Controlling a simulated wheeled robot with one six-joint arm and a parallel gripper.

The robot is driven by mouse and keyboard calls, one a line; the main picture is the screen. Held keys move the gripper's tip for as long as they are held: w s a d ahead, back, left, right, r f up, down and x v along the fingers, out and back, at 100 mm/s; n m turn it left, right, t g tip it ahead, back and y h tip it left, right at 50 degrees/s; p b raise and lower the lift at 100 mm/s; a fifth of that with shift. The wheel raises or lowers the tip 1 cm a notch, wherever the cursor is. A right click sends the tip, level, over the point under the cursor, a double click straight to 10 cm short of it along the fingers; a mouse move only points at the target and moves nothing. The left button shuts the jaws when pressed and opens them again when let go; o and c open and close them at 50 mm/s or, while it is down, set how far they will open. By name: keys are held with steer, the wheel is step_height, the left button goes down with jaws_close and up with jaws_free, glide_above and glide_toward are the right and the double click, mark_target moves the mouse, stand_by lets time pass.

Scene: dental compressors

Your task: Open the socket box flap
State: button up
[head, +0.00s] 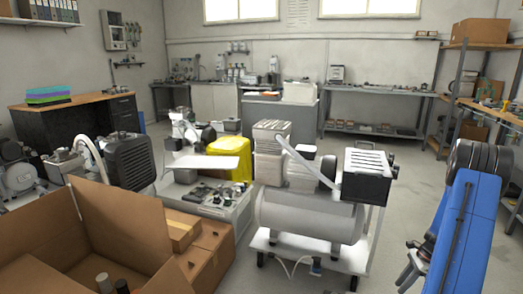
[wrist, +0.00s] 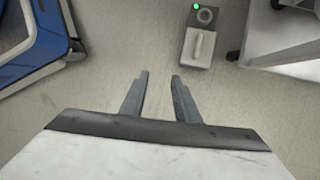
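In the wrist view a small grey socket box (wrist: 186,62) is at the top, right of centre. It has a green light (wrist: 195,6), a round dark part with a pale centre (wrist: 206,15), and a pale flap (wrist: 200,47) on the face toward me. The flap looks closed, lying against the box. My gripper (wrist: 160,76) is open and empty, its two grey fingers apart. The fingertips appear below and left of the box in the picture, not touching it. I cannot clearly make out the socket box in the head view.
A white wheeled cart (wrist: 290,45) stands right of the box. A blue object (wrist: 28,40) is at upper left. In the head view a compressor tank (head: 310,217) sits on a white cart, with an open cardboard box (head: 140,235) at left. Floor between fingers and box is clear.

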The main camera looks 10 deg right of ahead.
steer(key=a+r+n+h, duration=0.3)
steer(key=a+r+n, duration=0.8)
steer(key=a+r, duration=1.6)
steer(key=s+a+r+n+t+h, duration=0.1)
steer(key=s+a+r+n+t, duration=0.1)
steer(key=s+a+r+n, duration=0.6)
steer(key=s+a+r+n+t, duration=0.1)
steer(key=s+a+r+n, duration=0.1)
steer(key=s+a, duration=0.2)
steer(key=s+a+r+n+t, duration=0.1)
steer(key=s+a, duration=0.3)
steer(key=s, duration=0.5)
steer(key=shift+s+a+r+n+h, duration=0.3)
steer(key=shift+s+r+n+h, duration=0.15)
steer(key=shift+n, duration=0.45)
steer(key=shift+s, duration=0.2)
steer(key=shift+c, duration=0.9)
steer(key=shift+s, duration=0.1)
jaws_close()
